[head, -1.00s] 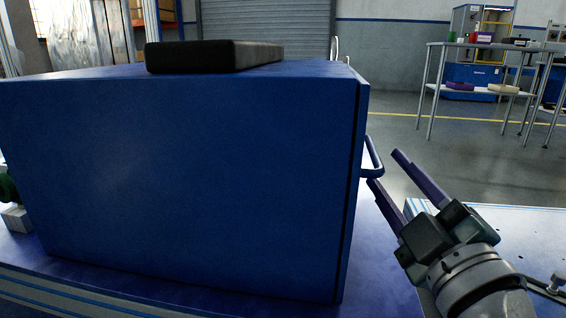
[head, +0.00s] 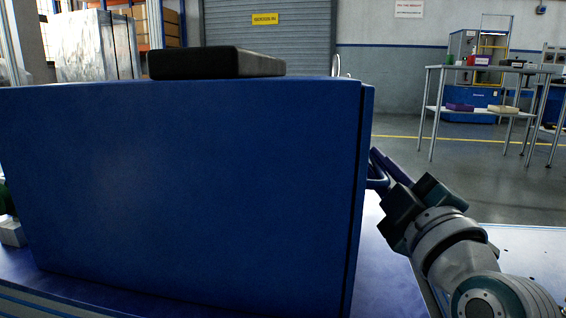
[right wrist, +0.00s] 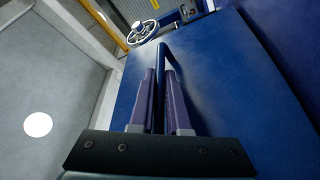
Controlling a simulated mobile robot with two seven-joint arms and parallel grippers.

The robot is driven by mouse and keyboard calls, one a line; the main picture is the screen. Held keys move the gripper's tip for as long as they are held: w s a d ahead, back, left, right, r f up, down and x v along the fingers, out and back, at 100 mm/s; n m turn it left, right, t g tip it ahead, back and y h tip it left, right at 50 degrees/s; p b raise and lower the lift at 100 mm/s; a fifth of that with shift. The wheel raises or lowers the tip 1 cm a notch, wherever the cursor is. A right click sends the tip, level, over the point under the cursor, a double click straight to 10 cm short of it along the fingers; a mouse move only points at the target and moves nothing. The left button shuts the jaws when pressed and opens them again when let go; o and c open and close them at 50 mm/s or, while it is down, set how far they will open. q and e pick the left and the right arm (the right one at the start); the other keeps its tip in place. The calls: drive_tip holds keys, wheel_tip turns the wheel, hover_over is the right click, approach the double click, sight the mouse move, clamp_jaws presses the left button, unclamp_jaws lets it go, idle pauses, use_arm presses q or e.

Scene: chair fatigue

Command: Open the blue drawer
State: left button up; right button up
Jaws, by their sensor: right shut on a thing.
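The blue drawer unit (head: 180,190) fills the left and middle of the head view, its side facing me. Its front panel is the thin strip at the right edge (head: 366,190), lying close against the body. The blue handle (head: 374,182) sticks out from that panel. My right gripper (head: 380,170) is at the handle, its fingers partly hidden. In the right wrist view the purple fingers (right wrist: 163,100) are on either side of the blue handle bar (right wrist: 162,62), shut on it. The blue front (right wrist: 220,80) spreads out beyond. My left gripper is not in view.
A black flat object (head: 215,63) lies on top of the blue unit. The unit stands on a blue-topped table (head: 388,285). A white surface (head: 530,255) is at the right. A metal table (head: 480,68) stands farther back across open floor.

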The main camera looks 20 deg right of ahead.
clamp_jaws()
idle(0.8)
drive_tip(key=shift+d, duration=0.1)
drive_tip(key=s+d+p, duration=0.2)
drive_tip(key=s+d, duration=0.3)
drive_tip(key=d, duration=0.3)
drive_tip(key=s+d+p, duration=0.1)
drive_tip(key=s+d, duration=0.4)
drive_tip(key=d, duration=0.4)
drive_tip(key=shift+s+p, duration=0.3)
drive_tip(key=shift+p, duration=0.1)
drive_tip(key=o, duration=0.6)
unclamp_jaws()
